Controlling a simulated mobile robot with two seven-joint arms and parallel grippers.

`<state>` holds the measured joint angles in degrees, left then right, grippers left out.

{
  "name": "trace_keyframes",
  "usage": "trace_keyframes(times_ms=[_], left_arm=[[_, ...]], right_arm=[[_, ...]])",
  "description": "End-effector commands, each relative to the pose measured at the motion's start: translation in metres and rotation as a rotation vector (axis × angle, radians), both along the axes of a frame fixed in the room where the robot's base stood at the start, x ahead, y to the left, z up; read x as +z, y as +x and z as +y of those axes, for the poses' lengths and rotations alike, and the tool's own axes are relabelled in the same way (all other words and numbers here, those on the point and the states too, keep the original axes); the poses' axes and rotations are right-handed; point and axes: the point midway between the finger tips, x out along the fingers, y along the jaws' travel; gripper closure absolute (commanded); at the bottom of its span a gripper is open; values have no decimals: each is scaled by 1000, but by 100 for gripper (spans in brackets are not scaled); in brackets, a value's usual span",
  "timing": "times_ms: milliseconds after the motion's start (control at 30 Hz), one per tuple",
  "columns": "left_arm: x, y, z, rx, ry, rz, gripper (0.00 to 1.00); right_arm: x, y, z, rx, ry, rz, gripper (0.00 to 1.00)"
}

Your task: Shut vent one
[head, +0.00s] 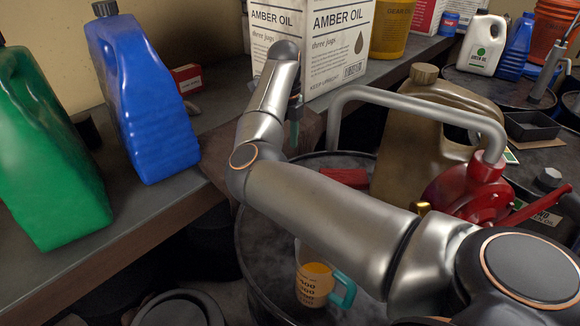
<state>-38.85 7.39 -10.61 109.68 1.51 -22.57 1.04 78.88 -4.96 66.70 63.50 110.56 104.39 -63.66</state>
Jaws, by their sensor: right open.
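I cannot make out a vent marked one in the head view. A drum top (265,255) lies below my right arm, which hides much of it. A small brass fitting (423,208) shows beside the red pump (470,190), and a red piece (345,178) lies near the drum's far side. I cannot tell whether either is part of a vent. My right gripper (294,118) is at the far end of my arm, beside the front of the amber oil box. It is open, mostly hidden behind my wrist, with no object visible in it. My left gripper is out of view.
A measuring jug (313,284) with amber liquid stands on the drum. Blue (140,95) and green (45,155) jugs and the amber oil box (338,48) stand on the bench (215,125).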

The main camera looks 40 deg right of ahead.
Motion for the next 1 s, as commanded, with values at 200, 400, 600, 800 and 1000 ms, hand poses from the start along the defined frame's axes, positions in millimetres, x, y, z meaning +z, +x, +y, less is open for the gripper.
trace_keyframes(times_ms=[200,400,600,800,1000], left_arm=[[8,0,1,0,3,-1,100],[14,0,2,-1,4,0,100],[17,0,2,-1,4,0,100],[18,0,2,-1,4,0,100],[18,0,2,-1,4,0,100]], right_arm=[[-36,-2,0,-1,1,7,25],[-77,-2,0,-1,-1,6,25],[-107,-1,-1,-2,-1,4,25],[-120,-1,-1,-3,-1,2,25],[-121,-1,-1,-3,-1,1,25]])
